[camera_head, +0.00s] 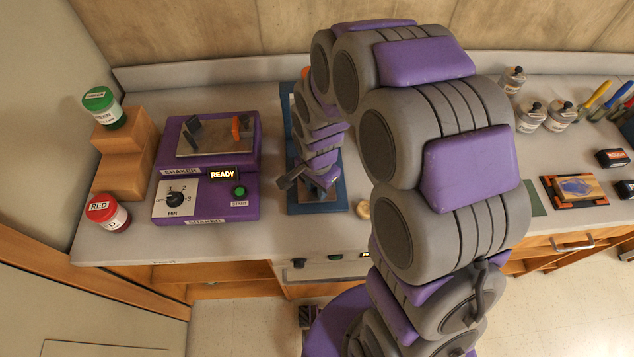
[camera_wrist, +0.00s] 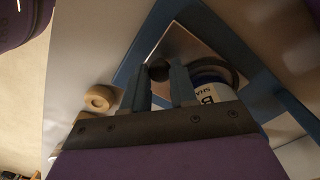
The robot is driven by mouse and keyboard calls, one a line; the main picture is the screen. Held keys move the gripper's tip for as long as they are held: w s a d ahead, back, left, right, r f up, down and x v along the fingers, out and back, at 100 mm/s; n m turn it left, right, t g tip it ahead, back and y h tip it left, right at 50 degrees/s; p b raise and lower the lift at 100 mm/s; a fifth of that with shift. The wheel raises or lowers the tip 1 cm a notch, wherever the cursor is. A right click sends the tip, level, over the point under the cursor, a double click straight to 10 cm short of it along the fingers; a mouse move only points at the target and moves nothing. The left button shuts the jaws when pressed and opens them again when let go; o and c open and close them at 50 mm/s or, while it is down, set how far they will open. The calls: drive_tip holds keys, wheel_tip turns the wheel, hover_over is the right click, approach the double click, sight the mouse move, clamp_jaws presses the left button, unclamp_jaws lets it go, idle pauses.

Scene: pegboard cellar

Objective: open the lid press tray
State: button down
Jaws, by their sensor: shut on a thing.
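The lid press (camera_head: 332,208) is a blue stand on the counter, mostly hidden behind my arm in the head view. In the wrist view its blue frame (camera_wrist: 133,62) surrounds a pale metal plate (camera_wrist: 180,43), which looks like the tray. A dark round knob (camera_wrist: 158,70) lies between the two blue fingertips of my gripper (camera_wrist: 160,80). My gripper is shut on this knob. A white jar with a blue lid (camera_wrist: 209,92) stands just right of the fingers, partly hidden. How far the tray is out is unclear.
The purple shaker (camera_head: 207,165) stands left of the press, its display reading READY. A green-lidded jar (camera_head: 103,107) sits on wooden steps (camera_head: 125,160), with a red jar (camera_head: 107,214) in front. Bottles and tools stand at the right.

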drive_tip(key=c, duration=0.9)
unclamp_jaws()
drive_tip(key=shift+a, duration=0.1)
drive_tip(key=shift+r, duration=0.1)
wheel_tip(320, 180, up, 17)
drive_tip(key=p, duration=0.3)
drive_tip(key=shift+a, duration=0.1)
drive_tip(key=s+d+r+n+g, duration=0.1)
drive_tip(key=s+d+n, duration=0.3)
drive_tip(key=s, duration=0.8)
drive_tip(key=s+d+r+n, duration=0.3)
drive_tip(key=s+d+n, duration=0.2)
drive_tip(key=s, duration=0.7)
drive_tip(key=shift+d+g, duration=0.4)
drive_tip(key=shift+d, duration=0.7)
